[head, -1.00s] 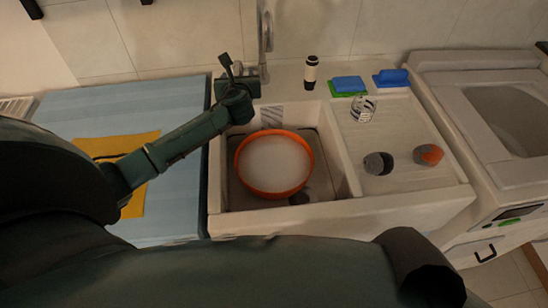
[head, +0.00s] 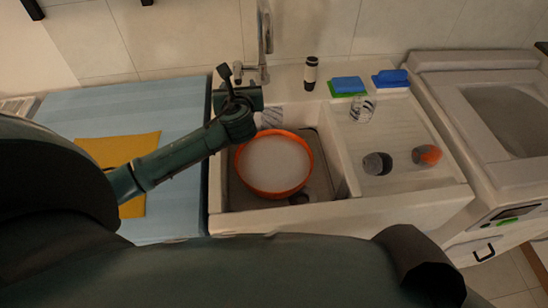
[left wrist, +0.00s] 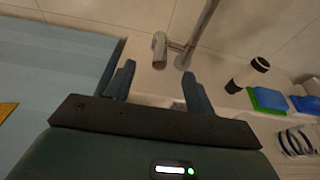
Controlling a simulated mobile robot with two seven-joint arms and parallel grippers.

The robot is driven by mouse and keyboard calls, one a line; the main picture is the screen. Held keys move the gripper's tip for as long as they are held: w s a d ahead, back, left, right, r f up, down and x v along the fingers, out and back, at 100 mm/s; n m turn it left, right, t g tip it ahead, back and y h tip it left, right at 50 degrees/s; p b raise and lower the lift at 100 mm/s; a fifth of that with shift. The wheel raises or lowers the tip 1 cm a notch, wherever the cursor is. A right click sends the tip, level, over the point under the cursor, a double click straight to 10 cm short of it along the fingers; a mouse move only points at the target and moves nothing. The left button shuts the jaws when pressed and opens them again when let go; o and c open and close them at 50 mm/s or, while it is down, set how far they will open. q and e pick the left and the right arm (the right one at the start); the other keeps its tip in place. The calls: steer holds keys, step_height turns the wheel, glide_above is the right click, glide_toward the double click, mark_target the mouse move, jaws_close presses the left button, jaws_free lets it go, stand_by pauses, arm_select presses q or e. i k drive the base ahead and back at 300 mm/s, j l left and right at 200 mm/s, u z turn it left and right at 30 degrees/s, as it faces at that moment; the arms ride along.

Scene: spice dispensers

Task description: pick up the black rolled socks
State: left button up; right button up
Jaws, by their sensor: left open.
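A round dark grey-black roll (head: 377,163), which looks like the black rolled socks, lies on the drainboard right of the sink basin. A similar orange-and-grey roll (head: 428,155) lies to its right. My left gripper (head: 238,92) is at the back left of the sink by the tap, well left of both rolls. In the left wrist view its two fingers (left wrist: 158,88) are apart with nothing between them. Neither roll can be made out in that view. My right gripper is not in view.
An orange-rimmed bowl (head: 274,190) sits in the sink basin. The tap (head: 265,35) rises behind it. A glass (head: 362,109), a black-and-white bottle (head: 311,74) and blue sponges (head: 391,77) stand along the back. The drainboard (head: 410,118) has free room between the glass and the rolls.

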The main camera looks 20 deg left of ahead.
mark_target(378, 164)
steer(key=k+l, duration=0.8)
steer(key=k, duration=0.05)
